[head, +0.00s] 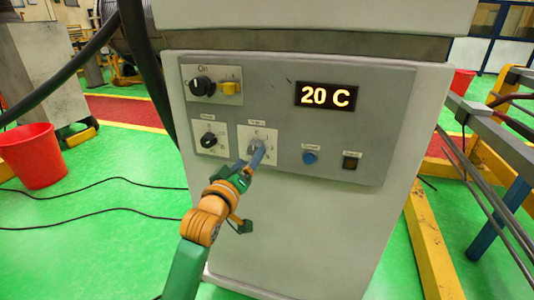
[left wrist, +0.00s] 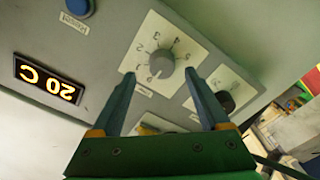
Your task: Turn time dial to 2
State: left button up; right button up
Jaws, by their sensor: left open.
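The time dial is a round grey knob (left wrist: 161,64) on a white numbered plate on the machine's grey panel. In the head view its plate (head: 271,133) shows, with the knob partly hidden behind my left gripper. My left gripper (head: 259,152) is at the dial from below. In the left wrist view the left gripper (left wrist: 159,76) is open, with one blue finger on either side of the knob; contact cannot be told. The knob's pointer seems to be near the 0 mark, but is too small to be sure. My right gripper is not in view.
A black dial (head: 208,139) sits left of the time dial. Above it are a black knob (head: 201,86) and a yellow switch (head: 231,87). A display (head: 326,96) reads 20 C. A blue button (head: 309,157) and a dark switch (head: 350,162) are to the right.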

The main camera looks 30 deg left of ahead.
aim_at(253, 151)
pick_arm(q)
jog(key=x, duration=0.3)
jog(key=shift+w+a, duration=0.3)
jog(key=shift+a, duration=0.05)
jog(key=shift+w+d+f, duration=0.1)
jog(key=shift+w, duration=0.25)
jog(key=shift+s, duration=0.1)
grip_shut()
jog(key=shift+p, duration=0.3)
